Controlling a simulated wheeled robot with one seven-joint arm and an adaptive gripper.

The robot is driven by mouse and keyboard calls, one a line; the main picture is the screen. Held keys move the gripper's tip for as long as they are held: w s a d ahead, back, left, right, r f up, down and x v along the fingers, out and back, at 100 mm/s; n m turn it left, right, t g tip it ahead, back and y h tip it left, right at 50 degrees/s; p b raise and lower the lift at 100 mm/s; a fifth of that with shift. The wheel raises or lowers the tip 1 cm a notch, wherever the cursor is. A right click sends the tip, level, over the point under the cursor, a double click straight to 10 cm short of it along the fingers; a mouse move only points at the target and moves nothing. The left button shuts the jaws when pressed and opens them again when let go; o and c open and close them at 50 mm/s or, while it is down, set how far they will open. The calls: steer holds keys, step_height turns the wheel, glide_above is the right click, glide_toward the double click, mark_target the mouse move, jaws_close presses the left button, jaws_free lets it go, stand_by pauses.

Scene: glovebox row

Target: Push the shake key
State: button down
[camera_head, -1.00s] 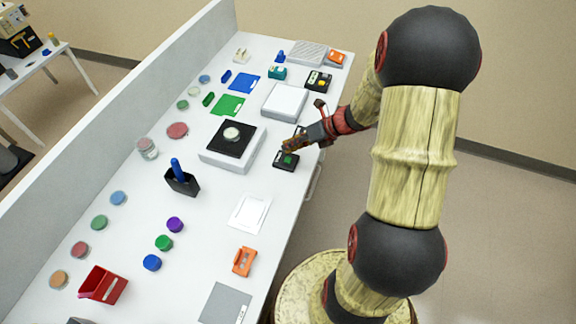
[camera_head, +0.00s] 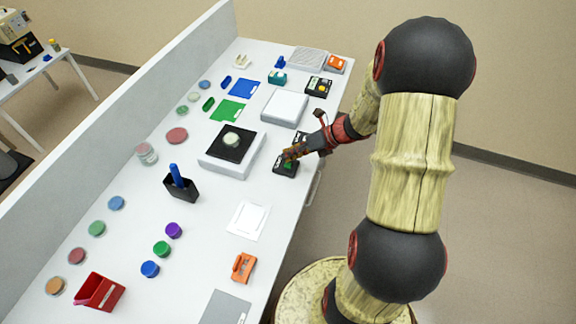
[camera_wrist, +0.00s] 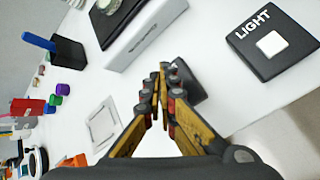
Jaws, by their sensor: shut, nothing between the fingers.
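A small black pad with a green button (camera_head: 284,169) lies near the table's right edge, beside the shaker, and looks like the shake key. In the wrist view a dark pad (camera_wrist: 187,82) is mostly hidden behind my fingers, and no label on it is readable. My gripper (camera_head: 290,155) is shut and empty, its tips over the green-button pad. It also shows in the wrist view (camera_wrist: 161,72), tips together. I cannot tell whether the tips touch the button. The shaker (camera_head: 230,160) is a light grey box with a black top and a round dish (camera_head: 231,140) on it.
A black pad marked LIGHT with a white button (camera_wrist: 271,43) lies close to my gripper. A black holder with a blue pen (camera_head: 181,185) and a white framed card (camera_head: 247,219) are nearer. A grey wall runs along the left.

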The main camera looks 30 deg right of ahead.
steer(key=shift+f, duration=0.1)
stand_by(0.6)
steer(key=shift+f, duration=0.35)
